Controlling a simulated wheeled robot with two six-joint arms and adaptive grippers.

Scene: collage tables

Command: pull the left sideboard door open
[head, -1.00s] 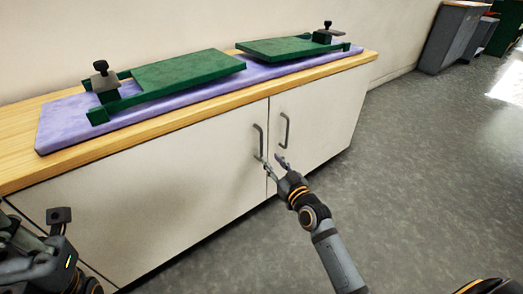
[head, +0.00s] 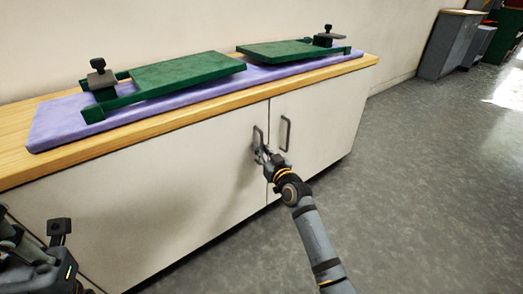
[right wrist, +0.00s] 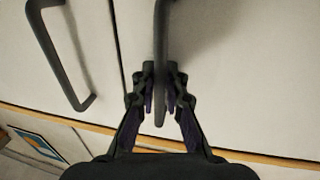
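The left sideboard door (head: 150,190) is a pale panel and looks closed, flush with the right door (head: 325,115). Its grey bar handle (head: 257,136) is near the gap between the doors. My right gripper (head: 262,155) is at the lower part of this handle. In the right wrist view the handle (right wrist: 160,50) runs between the fingers of my right gripper (right wrist: 160,78), which are closed in on it from both sides. My left gripper (head: 58,228) is at the lower left, partly cut off, away from the door; its fingers cannot be made out clearly.
The right door's handle (head: 285,133) is close beside my right gripper. On the wooden top (head: 20,165) lies a purple mat (head: 55,125) with two green board stands (head: 190,70). The grey floor (head: 420,190) to the right is clear. Grey cabinets (head: 450,45) stand far back.

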